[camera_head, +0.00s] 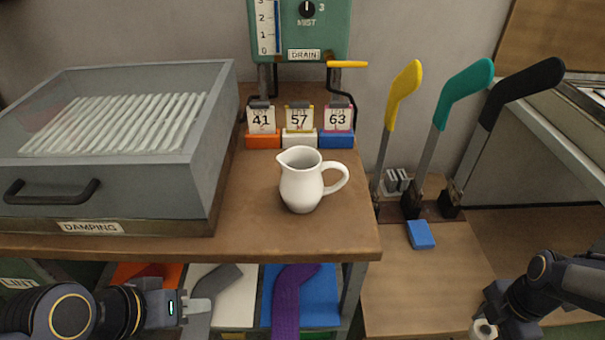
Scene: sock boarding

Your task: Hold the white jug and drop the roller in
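The white jug (301,182) stands upright on the brown bench top, its handle to the right and its spout to the left. My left gripper (197,306) is below the bench's front edge, left of the jug and apart from it. It seems empty, but its finger gap is not clear. My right gripper (489,321) is at the bottom right, low and far from the jug. A small white ring-shaped piece, seemingly the roller (484,330), sits between its fingers, partly cut off by the frame edge.
A grey damping box (150,185) fills the bench's left. Numbered cards in coloured holders (299,138) stand behind the jug, under a green mist unit (315,20). Yellow, teal and black boards (440,125) stand at right by a blue block (420,235). A purple sock (287,300) lies below the bench.

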